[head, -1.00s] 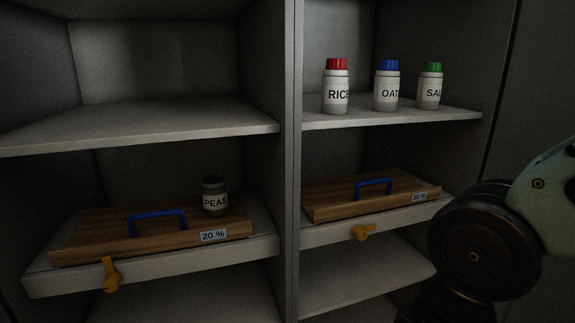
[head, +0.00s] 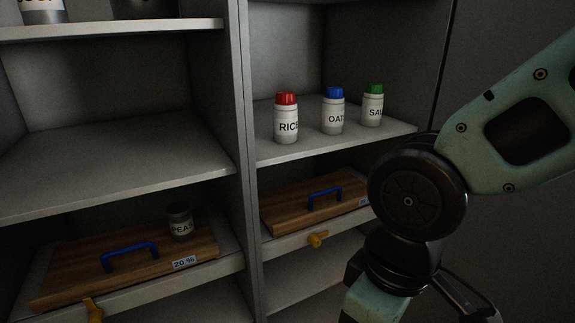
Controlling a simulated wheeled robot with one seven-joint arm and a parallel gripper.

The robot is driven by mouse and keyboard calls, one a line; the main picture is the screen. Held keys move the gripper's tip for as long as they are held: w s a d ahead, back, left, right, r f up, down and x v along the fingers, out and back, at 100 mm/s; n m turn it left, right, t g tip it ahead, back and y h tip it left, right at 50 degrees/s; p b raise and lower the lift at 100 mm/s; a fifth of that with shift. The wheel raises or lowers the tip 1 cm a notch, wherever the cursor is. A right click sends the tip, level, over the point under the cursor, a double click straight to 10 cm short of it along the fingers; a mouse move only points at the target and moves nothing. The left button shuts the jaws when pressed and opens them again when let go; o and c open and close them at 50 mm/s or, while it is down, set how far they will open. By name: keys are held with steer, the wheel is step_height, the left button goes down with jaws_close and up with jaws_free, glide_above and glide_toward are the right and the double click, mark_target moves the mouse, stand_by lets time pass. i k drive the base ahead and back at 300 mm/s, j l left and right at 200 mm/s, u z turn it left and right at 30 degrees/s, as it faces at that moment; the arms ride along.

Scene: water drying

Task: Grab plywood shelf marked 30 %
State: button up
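Two wooden boards with blue handles lie on lower shelves of a grey cabinet. The right board (head: 290,209) has a small label (head: 363,202) at its front right corner, partly hidden behind my arm, and its number cannot be read now. Its blue handle (head: 325,196) stands up and is free. The left board (head: 75,268) has a label reading 20 % (head: 184,263) and a blue handle (head: 130,254). A dark-lidded PEAS jar (head: 180,221) stands on the left board. My arm is at the right, in front of the right board's edge. My gripper's fingers do not show.
RICE (head: 286,120), OATS (head: 333,112) and a green-capped jar (head: 372,106) stand on the shelf above the right board. Yellow latches (head: 317,239) sit on the lower shelf fronts. A vertical divider (head: 246,150) separates the columns. The left middle shelf (head: 120,160) is empty.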

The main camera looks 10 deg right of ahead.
mark_target(286, 210)
steer(key=i+j+z, duration=0.25)
steer(key=i, duration=0.25)
steer(key=i+j+z, duration=0.3)
steer(key=i+j, duration=0.15)
